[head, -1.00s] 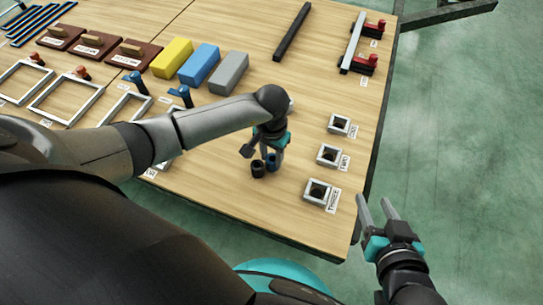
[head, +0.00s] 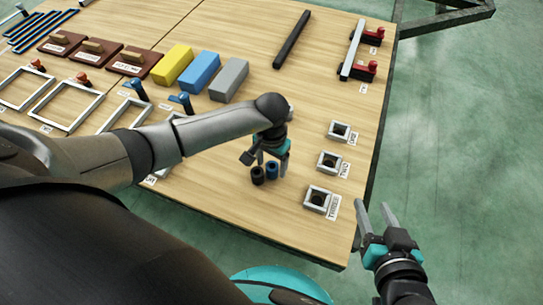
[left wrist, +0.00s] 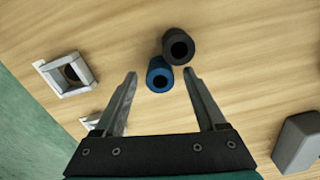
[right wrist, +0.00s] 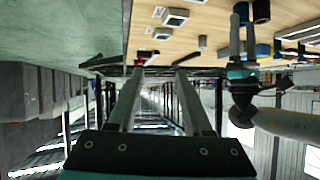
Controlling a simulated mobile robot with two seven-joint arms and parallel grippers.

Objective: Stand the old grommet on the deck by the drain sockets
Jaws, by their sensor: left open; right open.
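A dark, nearly black grommet (head: 257,176) and a blue grommet (head: 271,171) stand upright, close together, on the wooden deck left of the drain sockets. I cannot tell by marking which is the old one. My left gripper (head: 272,161) is open just above them. In the left wrist view its fingertips (left wrist: 160,74) lie either side of the blue grommet (left wrist: 160,76); the dark grommet (left wrist: 179,47) is just beyond, outside the fingers. The drain sockets ONE (head: 340,131), TWO (head: 328,162) and THREE (head: 319,199) run along the right. My right gripper (head: 373,208) is open and empty beyond the deck's edge.
Yellow (head: 172,64), blue (head: 200,72) and grey (head: 229,79) blocks stand behind my left arm. A black bar (head: 292,40) lies at the back, with red clamps (head: 368,69) at the right. Bare deck separates the grommets from the sockets.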

